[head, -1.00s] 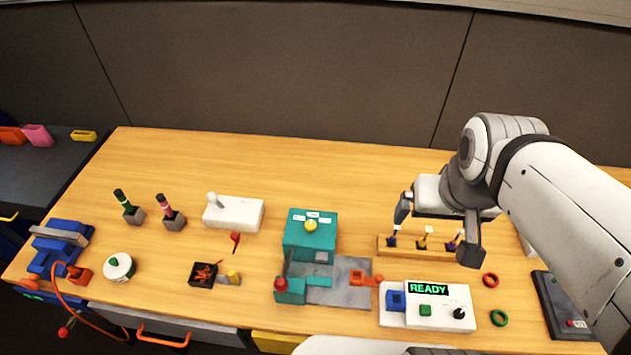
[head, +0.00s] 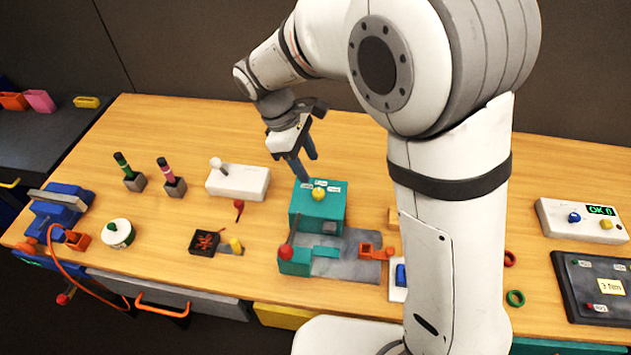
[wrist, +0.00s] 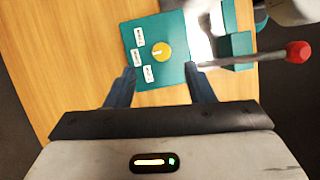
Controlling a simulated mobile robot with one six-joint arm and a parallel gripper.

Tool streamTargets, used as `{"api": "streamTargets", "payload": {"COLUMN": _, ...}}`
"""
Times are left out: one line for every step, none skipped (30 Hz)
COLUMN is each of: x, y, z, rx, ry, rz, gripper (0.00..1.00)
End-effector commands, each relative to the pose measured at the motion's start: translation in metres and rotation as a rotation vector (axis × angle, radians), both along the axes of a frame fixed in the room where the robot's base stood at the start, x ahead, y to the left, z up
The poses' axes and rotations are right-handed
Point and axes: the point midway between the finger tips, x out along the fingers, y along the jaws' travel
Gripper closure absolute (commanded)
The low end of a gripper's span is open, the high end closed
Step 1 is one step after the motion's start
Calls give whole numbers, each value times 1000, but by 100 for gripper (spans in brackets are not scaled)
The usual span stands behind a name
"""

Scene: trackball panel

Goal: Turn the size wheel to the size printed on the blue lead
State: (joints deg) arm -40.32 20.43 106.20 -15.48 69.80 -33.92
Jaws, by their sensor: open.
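The teal box (head: 332,222) stands mid-table with a round yellow wheel (head: 319,194) on top and small white labels (head: 307,184) around it. In the wrist view the yellow wheel (wrist: 164,50) has a pale mark on its left side, towards three white labels (wrist: 137,55) too small to read. My gripper (head: 307,168) is open and empty above the back left of the teal box, pointing down. In the wrist view its fingers (wrist: 160,68) stand either side of the wheel's picture, with a gap and no contact seen. The blue lead is hidden behind my arm.
A red-knobbed lever (head: 286,250) stands in front of the teal box and shows in the wrist view (wrist: 298,52). A white block with a white-knobbed lever (head: 240,183) is to the left. Right of my arm are an OK panel (head: 560,222) and a black panel (head: 575,300).

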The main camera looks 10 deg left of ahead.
Motion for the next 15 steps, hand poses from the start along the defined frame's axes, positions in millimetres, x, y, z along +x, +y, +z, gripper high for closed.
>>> {"api": "streamTargets", "payload": {"x": 0, "y": 7, "z": -6, "rx": -11, "ry": 10, "rz": 26, "gripper": 51}}
{"api": "streamTargets", "payload": {"x": 0, "y": 9, "z": -8, "rx": -16, "ry": 13, "rz": 36, "gripper": 51}}
{"api": "streamTargets", "payload": {"x": 0, "y": 10, "z": -10, "rx": -20, "ry": 16, "rz": 45, "gripper": 51}}
{"api": "streamTargets", "payload": {"x": 0, "y": 11, "z": -12, "rx": -21, "ry": 17, "rz": 49, "gripper": 51}}
{"api": "streamTargets", "payload": {"x": 0, "y": 10, "z": -14, "rx": -22, "ry": 18, "rz": 51, "gripper": 51}}
{"api": "streamTargets", "payload": {"x": -1, "y": 8, "z": -18, "rx": -23, "ry": 19, "rz": 51, "gripper": 51}}
{"api": "streamTargets", "payload": {"x": -1, "y": 7, "z": -21, "rx": -24, "ry": 20, "rz": 50, "gripper": 51}}
{"api": "streamTargets", "payload": {"x": -1, "y": 5, "z": -25, "rx": -23, "ry": 20, "rz": 49, "gripper": 51}}
{"api": "streamTargets", "payload": {"x": -2, "y": 2, "z": -30, "rx": -24, "ry": 22, "rz": 48, "gripper": 51}}
{"api": "streamTargets", "payload": {"x": -2, "y": 0, "z": -35, "rx": -24, "ry": 22, "rz": 48, "gripper": 51}}
{"api": "streamTargets", "payload": {"x": -2, "y": -2, "z": -40, "rx": -23, "ry": 21, "rz": 48, "gripper": 51}}
{"api": "streamTargets", "payload": {"x": -2, "y": -5, "z": -46, "rx": -23, "ry": 21, "rz": 47, "gripper": 51}}
{"api": "streamTargets", "payload": {"x": -3, "y": -6, "z": -50, "rx": -23, "ry": 21, "rz": 47, "gripper": 51}}
{"api": "streamTargets", "payload": {"x": -3, "y": -8, "z": -55, "rx": -23, "ry": 21, "rz": 47, "gripper": 51}}
{"api": "streamTargets", "payload": {"x": -3, "y": -11, "z": -60, "rx": -23, "ry": 20, "rz": 47, "gripper": 51}}
